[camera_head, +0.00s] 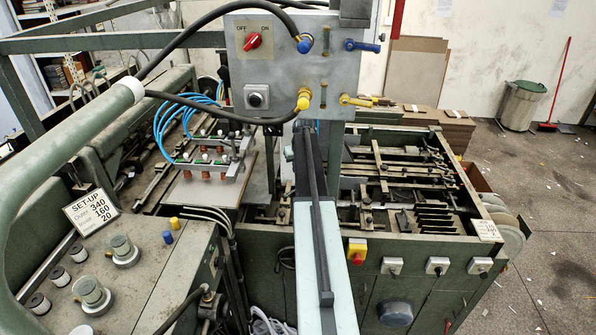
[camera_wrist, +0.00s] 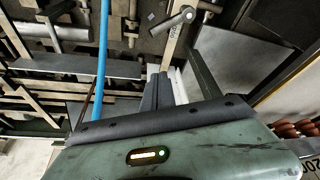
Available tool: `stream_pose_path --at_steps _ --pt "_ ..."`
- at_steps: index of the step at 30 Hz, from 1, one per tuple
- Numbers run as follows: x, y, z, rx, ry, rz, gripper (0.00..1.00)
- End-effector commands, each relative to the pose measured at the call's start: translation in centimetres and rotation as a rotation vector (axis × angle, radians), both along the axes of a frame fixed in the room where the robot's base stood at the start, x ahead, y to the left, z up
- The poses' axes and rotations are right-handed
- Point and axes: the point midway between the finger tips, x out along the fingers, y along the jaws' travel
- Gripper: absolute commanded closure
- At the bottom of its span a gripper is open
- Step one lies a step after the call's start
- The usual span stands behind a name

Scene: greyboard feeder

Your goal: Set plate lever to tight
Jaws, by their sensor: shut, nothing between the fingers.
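A short grey metal lever (camera_wrist: 168,26) with a round end shows at the top of the wrist view. It lies tilted across a pale marked strip (camera_wrist: 171,48). I take it for the plate lever, but I cannot read a tight or loose mark. My gripper (camera_wrist: 158,92) is shut and empty. In the wrist view its fingertips are below the lever, apart from it, near the lower end of the strip. In the head view my arm reaches away over the machine, and its far end (camera_head: 303,130) is below the control panel. I cannot make out the lever there.
The grey control panel (camera_head: 292,62) with a red knob and blue and yellow levers hangs above my arm. Blue hoses (camera_head: 178,112) and suckers are left of it. Machine rails (camera_head: 400,180) lie right.

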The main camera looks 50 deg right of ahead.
Motion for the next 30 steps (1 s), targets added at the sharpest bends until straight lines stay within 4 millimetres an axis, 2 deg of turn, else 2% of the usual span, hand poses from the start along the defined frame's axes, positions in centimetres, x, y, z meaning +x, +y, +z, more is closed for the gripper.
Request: stream_pose_path --at_steps 1,6,9,13,24,30 --pt "0.5 -0.3 -2.3 0.0 0.0 0.0 1.0" --pt "1.6 -0.9 -5.8 0.0 0.0 0.0 1.0" --pt "-0.6 0.3 -5.3 0.0 0.0 -0.002 1.0" --pt "-1.9 0.9 -5.5 0.0 0.0 -0.001 1.0" --pt "-2.1 0.9 -5.5 0.0 0.0 -0.002 1.0" --pt "-1.8 1.7 -5.5 -0.001 0.001 -0.025 1.0"
